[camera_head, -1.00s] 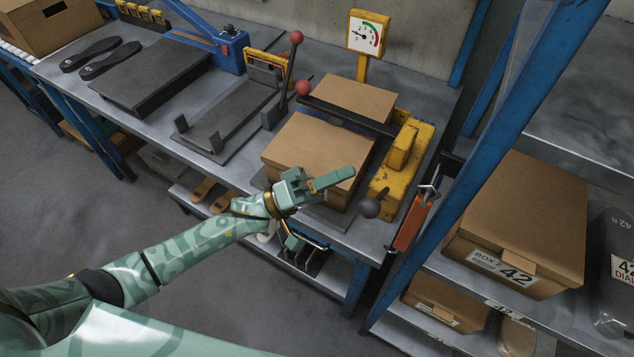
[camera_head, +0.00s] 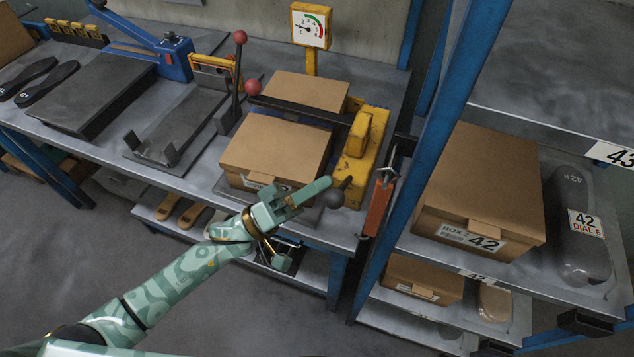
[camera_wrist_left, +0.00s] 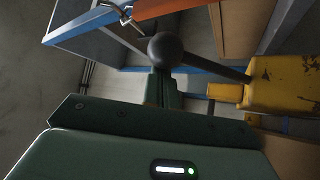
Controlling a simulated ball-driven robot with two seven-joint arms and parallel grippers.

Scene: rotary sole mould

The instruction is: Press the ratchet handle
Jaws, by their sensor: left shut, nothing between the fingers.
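The ratchet handle, a dark lever with a round ball knob (camera_head: 333,198), sticks out from the front of the yellow ratchet body (camera_head: 357,158) on the bench. In the left wrist view, the knob (camera_wrist_left: 168,48) and its rod run to the yellow body (camera_wrist_left: 285,84) at right. My left gripper (camera_head: 326,184) is shut and empty. Its fingertips are very close to the knob, in front of the brown box; I cannot tell whether they touch it. In the left wrist view, the fingers (camera_wrist_left: 160,88) point toward the knob, which overlaps their tips. My right gripper is not in view.
A lidded brown box (camera_head: 275,148) sits left of the ratchet under a dark bar (camera_head: 300,110). A dial gauge (camera_head: 310,27) stands behind. A blue rack post (camera_head: 425,140) and an orange-handled tool (camera_head: 379,205) are close on the right. A shelf holds another box (camera_head: 483,185).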

